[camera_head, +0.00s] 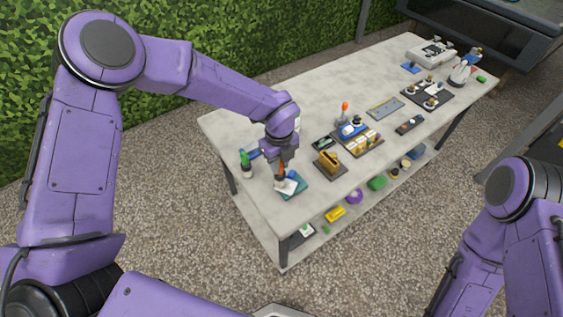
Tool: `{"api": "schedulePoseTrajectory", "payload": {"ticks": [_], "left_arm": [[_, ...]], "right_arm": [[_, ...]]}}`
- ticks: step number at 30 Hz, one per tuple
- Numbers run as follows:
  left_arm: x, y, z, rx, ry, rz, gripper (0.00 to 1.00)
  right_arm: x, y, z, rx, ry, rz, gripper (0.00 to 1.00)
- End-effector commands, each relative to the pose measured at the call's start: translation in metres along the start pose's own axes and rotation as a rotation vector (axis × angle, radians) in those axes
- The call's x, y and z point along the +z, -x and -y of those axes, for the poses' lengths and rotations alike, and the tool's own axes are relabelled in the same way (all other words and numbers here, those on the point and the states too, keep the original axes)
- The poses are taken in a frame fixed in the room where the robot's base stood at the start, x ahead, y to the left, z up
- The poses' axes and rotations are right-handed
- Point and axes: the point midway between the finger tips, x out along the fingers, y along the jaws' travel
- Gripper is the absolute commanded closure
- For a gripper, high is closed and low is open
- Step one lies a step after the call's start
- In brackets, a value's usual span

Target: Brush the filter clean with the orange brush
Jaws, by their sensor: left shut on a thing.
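My left gripper (281,161) is over the near left end of the table (234,128), pointing down. It is shut on the orange brush (282,170), whose slim orange part shows below the jaws. Just under the brush is a small white piece (289,187), probably the filter, lying on a teal pad (299,181). I cannot tell whether the brush touches it. My right arm comes in at the right edge; its gripper is out of the picture.
A green-topped bottle (245,160) stands left of my left gripper. A yellow-brown holder (328,162) and a tray of blocks (362,142) are to its right. Several tools lie farther back. A lower shelf (262,236) holds small items. A hedge borders the back.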

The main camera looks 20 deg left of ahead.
Motion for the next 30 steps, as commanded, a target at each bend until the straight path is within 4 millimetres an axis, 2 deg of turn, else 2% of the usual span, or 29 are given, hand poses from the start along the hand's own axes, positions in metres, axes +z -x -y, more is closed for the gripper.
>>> {"api": "schedulePoseTrajectory", "payload": {"ticks": [18, 30], "left_arm": [[0.000, 0.070, 0.000, -0.001, 0.000, -0.001, 1.00], [0.000, 0.069, 0.000, -0.001, 0.000, -0.001, 1.00]], "right_arm": [[-0.018, 0.043, -0.004, 0.000, 0.000, 0.000, 0.57], [-0.017, 0.042, -0.004, 0.000, 0.000, 0.000, 0.57]]}}
